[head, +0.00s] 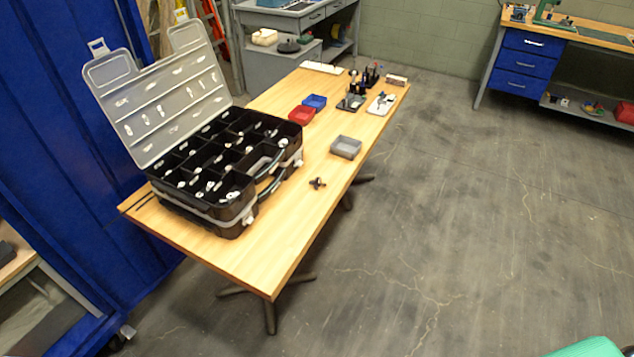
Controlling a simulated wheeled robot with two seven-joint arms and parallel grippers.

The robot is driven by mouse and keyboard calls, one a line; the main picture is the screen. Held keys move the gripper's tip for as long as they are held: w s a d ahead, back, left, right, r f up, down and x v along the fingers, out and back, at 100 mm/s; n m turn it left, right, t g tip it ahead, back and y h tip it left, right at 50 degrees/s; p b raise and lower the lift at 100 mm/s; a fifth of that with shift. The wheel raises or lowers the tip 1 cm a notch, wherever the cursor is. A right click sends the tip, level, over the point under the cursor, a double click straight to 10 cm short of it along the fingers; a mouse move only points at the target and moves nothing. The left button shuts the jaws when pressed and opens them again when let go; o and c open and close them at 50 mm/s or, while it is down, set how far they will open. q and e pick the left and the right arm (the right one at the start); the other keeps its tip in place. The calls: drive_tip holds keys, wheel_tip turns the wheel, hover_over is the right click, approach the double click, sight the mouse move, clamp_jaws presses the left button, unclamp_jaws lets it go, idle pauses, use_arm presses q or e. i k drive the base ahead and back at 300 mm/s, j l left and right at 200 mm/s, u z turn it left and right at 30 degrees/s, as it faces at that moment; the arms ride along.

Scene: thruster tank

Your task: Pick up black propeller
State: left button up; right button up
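A small black propeller (317,183) lies flat on the wooden table (262,250), near its right long edge. It sits to the right of the black organizer case and in front of a grey bin. Nothing covers it. Neither of my grippers shows in the head view.
An open black organizer case (235,213) with a clear raised lid (160,95) fills the table's left side. A grey bin (346,147), a red bin (301,115) and a blue bin (314,102) stand farther back. The concrete floor (470,200) right of the table is clear.

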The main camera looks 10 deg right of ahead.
sight(317, 181)
drive_tip(key=i+l+z, duration=0.2)
drive_tip(key=i, duration=0.5)
drive_tip(key=i+z, duration=0.15)
drive_tip(key=i, duration=0.55)
